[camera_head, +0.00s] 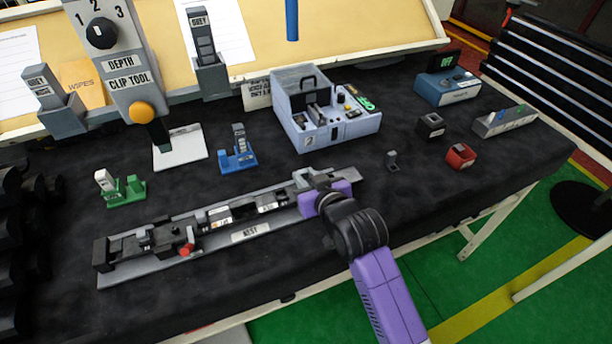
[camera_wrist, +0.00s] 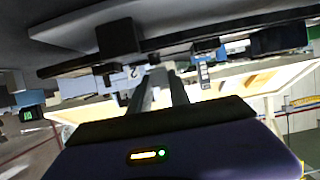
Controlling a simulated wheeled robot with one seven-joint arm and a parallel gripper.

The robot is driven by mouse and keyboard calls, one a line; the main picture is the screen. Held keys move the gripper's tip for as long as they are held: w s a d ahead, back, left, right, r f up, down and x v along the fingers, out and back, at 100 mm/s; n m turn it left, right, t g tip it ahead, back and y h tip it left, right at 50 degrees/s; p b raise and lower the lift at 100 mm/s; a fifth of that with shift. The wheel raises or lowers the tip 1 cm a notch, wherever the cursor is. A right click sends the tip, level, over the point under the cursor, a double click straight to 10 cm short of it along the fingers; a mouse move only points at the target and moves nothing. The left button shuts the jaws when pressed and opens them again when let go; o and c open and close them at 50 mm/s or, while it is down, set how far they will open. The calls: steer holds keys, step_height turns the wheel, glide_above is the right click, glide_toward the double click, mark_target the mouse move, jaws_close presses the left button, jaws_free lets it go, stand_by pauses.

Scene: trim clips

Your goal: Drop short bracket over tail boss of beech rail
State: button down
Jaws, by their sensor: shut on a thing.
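The dark rail (camera_head: 232,213) lies lengthwise in the long grey nest (camera_head: 265,228) at the front of the black table. It carries dark blocks and small white labels. My gripper (camera_head: 306,184) is at the right end of the rail and low over the nest. It is shut on a small grey piece, apparently the short bracket, mostly hidden by the purple gripper body. The tail boss cannot be made out there. In the wrist view the fingers of my gripper (camera_wrist: 158,78) stand close together, with a dark block (camera_wrist: 118,40) of the fixture beyond them.
A red-tipped lever (camera_head: 187,249) is at the nest's left part. Behind stand a green holder (camera_head: 125,192), a blue holder (camera_head: 238,160) and a grey box (camera_head: 330,130).

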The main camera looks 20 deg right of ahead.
steer(key=shift+f+b, duration=0.5)
steer(key=shift+f, duration=0.4)
steer(key=c, duration=1.1)
jaws_free()
steer(key=shift+c, duration=0.2)
steer(key=shift+s+r, duration=0.1)
steer(key=v, duration=0.7)
steer(key=shift+s+b, duration=0.15)
steer(key=shift+b, duration=0.15)
steer(key=shift+s+r, duration=0.1)
steer(key=shift+r, duration=0.05)
